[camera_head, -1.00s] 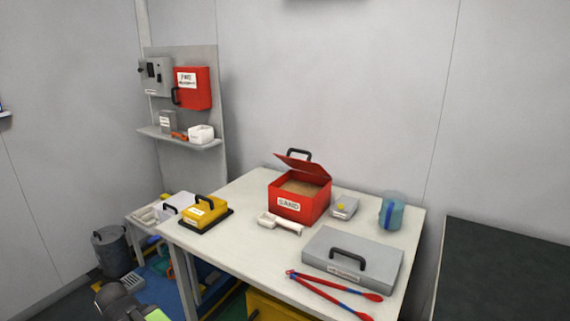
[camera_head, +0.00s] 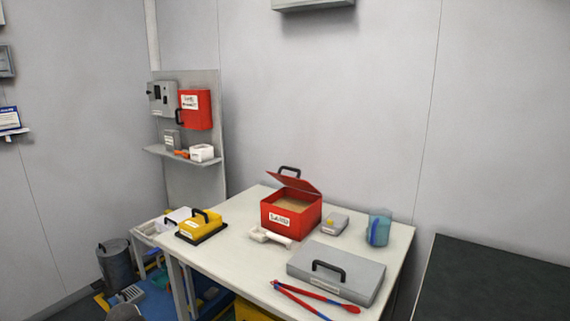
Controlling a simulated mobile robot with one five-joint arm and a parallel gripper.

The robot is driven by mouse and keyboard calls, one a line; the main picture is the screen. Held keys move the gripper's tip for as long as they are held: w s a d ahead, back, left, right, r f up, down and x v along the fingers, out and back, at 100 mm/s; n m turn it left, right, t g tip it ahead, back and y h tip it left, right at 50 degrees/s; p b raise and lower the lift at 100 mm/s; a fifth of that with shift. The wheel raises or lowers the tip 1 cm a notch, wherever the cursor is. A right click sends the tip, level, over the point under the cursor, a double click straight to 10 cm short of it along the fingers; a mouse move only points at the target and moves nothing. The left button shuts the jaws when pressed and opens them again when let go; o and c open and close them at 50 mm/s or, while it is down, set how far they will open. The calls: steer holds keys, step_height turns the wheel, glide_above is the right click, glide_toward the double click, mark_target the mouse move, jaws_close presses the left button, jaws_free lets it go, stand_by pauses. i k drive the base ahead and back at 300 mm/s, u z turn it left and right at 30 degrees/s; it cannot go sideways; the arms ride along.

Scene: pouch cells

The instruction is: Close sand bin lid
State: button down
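The red sand bin (camera_head: 307,222) stands on the white table (camera_head: 232,258) with a white label on its front. Its red lid (camera_head: 296,181) is open, tilted up at the back, with a black handle (camera_head: 290,171) at its raised edge. Brown sand (camera_head: 293,204) shows inside the bin. My gripper is not clearly in view. A dark rounded shape at the bottom left edge may be part of my arm, but I cannot tell.
A white scoop (camera_head: 270,238) lies in front of the bin. A yellow box (camera_head: 200,225) stands left, and a small grey box (camera_head: 335,223) and blue container (camera_head: 379,228) stand right. A grey case (camera_head: 336,272) and red tongs (camera_head: 315,297) lie at the front right.

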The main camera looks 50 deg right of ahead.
mark_target(296, 183)
steer(key=u, duration=0.1)
steer(key=i, duration=1.15)
steer(key=u, duration=0.5)
